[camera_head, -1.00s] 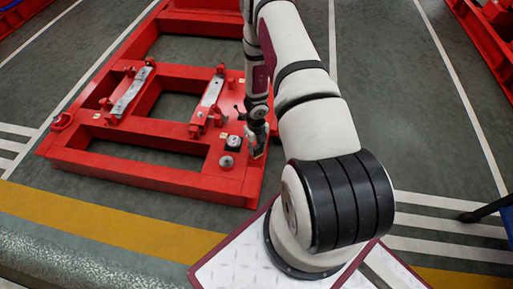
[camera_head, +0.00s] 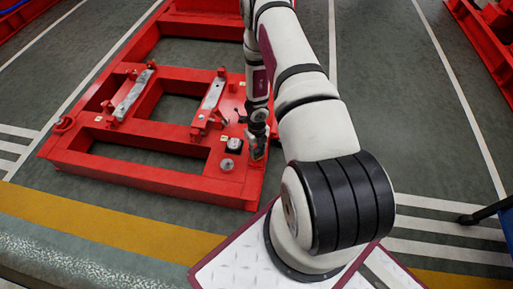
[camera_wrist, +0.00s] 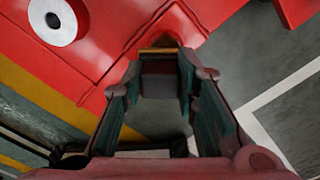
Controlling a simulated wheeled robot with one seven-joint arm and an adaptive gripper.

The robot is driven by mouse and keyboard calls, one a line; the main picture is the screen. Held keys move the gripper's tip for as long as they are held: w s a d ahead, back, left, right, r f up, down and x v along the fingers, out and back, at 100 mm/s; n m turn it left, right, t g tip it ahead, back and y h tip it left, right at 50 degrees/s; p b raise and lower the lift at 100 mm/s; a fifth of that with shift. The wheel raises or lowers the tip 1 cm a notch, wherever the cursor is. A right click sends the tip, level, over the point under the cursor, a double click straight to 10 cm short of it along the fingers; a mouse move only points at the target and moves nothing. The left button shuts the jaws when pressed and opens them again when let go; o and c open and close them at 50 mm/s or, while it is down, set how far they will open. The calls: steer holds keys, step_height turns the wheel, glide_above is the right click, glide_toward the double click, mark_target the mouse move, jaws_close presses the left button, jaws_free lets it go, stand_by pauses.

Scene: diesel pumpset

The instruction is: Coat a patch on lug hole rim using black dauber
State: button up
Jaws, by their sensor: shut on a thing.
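My gripper (camera_head: 257,152) is at the near right corner of the red pumpset frame (camera_head: 150,178), pointing down. In the wrist view my gripper (camera_wrist: 160,66) has its fingers on a dark, greyish block with a yellow-brown strip (camera_wrist: 158,50) at its far end. This is probably the dauber; its black colour is not clear. Its tip is over or close to the frame's edge, and I cannot tell whether it touches. A pale ring with a dark centre (camera_wrist: 52,20) lies upper left on red metal. I cannot make out which rim is the lug hole's, nor any coating.
Two grey bars (camera_head: 213,93) lie across red brackets. Open grey floor lies right of the frame.

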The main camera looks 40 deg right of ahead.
steer(key=shift+w+d+p, duration=0.25)
steer(key=shift+d+p, duration=0.05)
steer(key=shift+p, duration=0.75)
steer(key=shift+d, duration=0.1)
steer(key=shift+w+d+f+p, duration=0.1)
steer(key=shift+w+d+p, duration=0.4)
steer(key=shift+d, duration=0.2)
steer(key=shift+w+a, duration=0.15)
steer(key=shift+a, duration=0.05)
steer(key=shift+s+a+b, duration=0.35)
steer(key=shift+a+b, duration=0.05)
steer(key=shift+b, duration=0.05)
steer(key=shift+s+a+b, duration=0.1)
steer(key=shift+a+b, duration=0.05)
steer(key=shift+b, duration=0.25)
